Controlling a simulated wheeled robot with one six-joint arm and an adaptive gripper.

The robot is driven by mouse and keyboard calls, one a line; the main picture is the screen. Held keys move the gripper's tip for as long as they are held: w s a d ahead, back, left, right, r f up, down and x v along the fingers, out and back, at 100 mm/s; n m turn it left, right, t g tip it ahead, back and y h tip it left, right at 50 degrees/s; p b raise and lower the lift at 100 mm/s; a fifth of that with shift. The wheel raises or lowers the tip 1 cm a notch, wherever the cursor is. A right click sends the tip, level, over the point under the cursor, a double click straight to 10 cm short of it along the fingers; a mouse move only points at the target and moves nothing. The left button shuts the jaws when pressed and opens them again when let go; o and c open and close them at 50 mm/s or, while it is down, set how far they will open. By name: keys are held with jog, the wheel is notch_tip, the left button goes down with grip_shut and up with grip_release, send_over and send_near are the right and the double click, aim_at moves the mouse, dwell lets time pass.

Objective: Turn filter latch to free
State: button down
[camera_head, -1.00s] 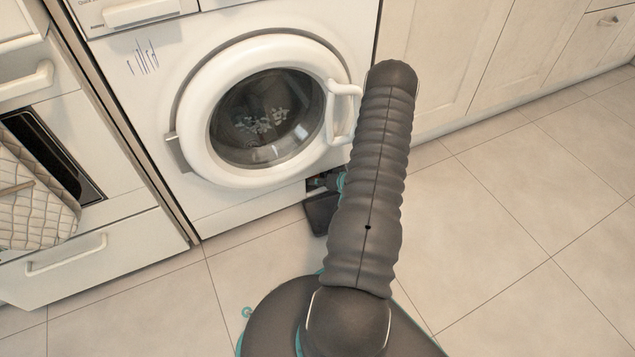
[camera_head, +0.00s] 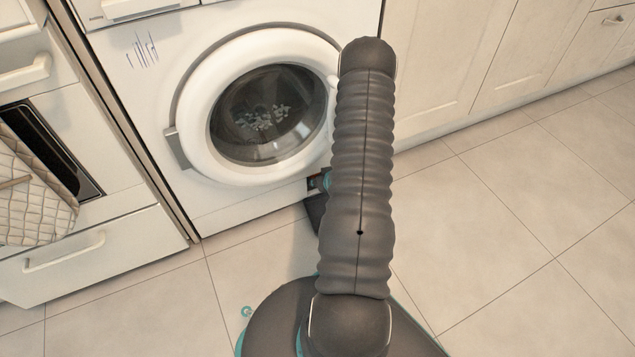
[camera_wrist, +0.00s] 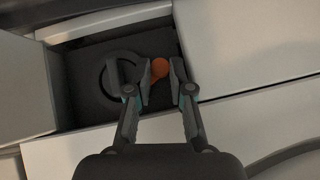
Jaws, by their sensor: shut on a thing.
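The filter latch (camera_wrist: 160,68) is a small orange piece in a dark recess (camera_wrist: 85,60) low on the washer, seen in the wrist view. A round dark filter cap (camera_wrist: 112,86) with a raised grip is just left of it. My gripper (camera_wrist: 161,76) is shut on the orange latch, with a finger on each side of it. The fingers hide part of the latch and the cap's right side.
The washer (camera_head: 235,205) has its round door (camera_head: 188,105) closed, above the recess. A pale flap (camera_wrist: 22,88) stands at the recess's left in the wrist view. A drawer front (camera_head: 90,260) is at the left, cabinets (camera_head: 440,60) at the right. Tiled floor (camera_head: 500,230) is clear at right.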

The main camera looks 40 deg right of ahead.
dwell(0.4)
jog(key=c, duration=1.3)
grip_release()
